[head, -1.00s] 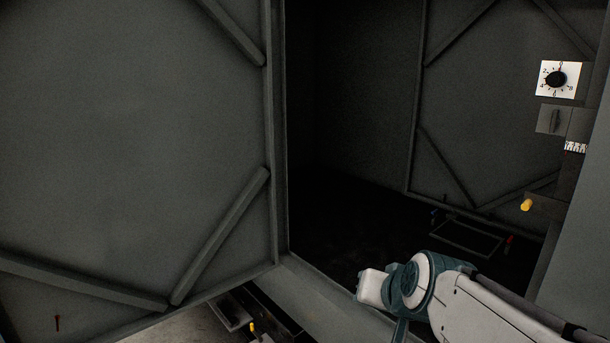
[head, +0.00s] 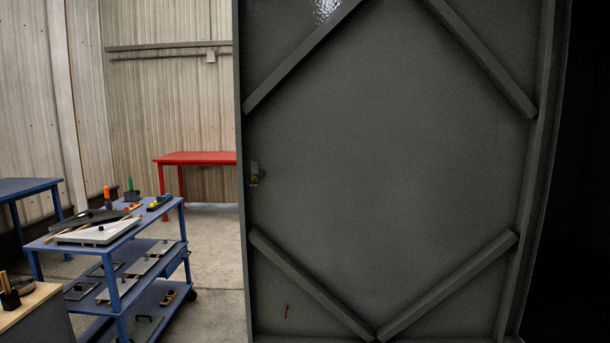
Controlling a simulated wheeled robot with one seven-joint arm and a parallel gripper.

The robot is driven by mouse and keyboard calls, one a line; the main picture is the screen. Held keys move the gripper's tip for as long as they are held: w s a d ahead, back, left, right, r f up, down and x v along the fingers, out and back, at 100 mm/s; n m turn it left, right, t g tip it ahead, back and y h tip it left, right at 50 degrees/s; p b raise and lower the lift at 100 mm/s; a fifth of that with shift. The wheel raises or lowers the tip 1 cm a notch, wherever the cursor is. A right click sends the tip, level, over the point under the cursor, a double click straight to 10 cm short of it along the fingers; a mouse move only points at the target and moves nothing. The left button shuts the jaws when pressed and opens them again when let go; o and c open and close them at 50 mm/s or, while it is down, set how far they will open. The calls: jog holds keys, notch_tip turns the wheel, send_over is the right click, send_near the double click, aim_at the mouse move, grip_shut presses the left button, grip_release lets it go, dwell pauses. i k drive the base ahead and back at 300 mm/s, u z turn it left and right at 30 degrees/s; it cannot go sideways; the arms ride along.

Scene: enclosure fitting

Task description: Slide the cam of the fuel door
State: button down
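A large grey door panel (head: 390,180) with diagonal braces fills the middle and right of the head view. On its left edge is a small metal fitting (head: 256,174), which may be a latch; it is too small to tell its parts. I cannot tell which part is the cam of the fuel door. My gripper is not in view.
A blue cart (head: 120,290) with several panels and tools stands at the left. A red table (head: 195,158) stands by the back wall, and a blue table (head: 30,186) at the far left. A wooden-topped bench (head: 25,305) is at the lower left. Some floor (head: 215,255) is clear between cart and door.

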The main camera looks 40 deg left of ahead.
aim_at(254, 164)
jog(key=u, duration=1.9)
jog(key=k, duration=0.5)
jog(key=u, duration=0.15)
jog(key=i, duration=1.3)
jog(key=z, duration=0.7)
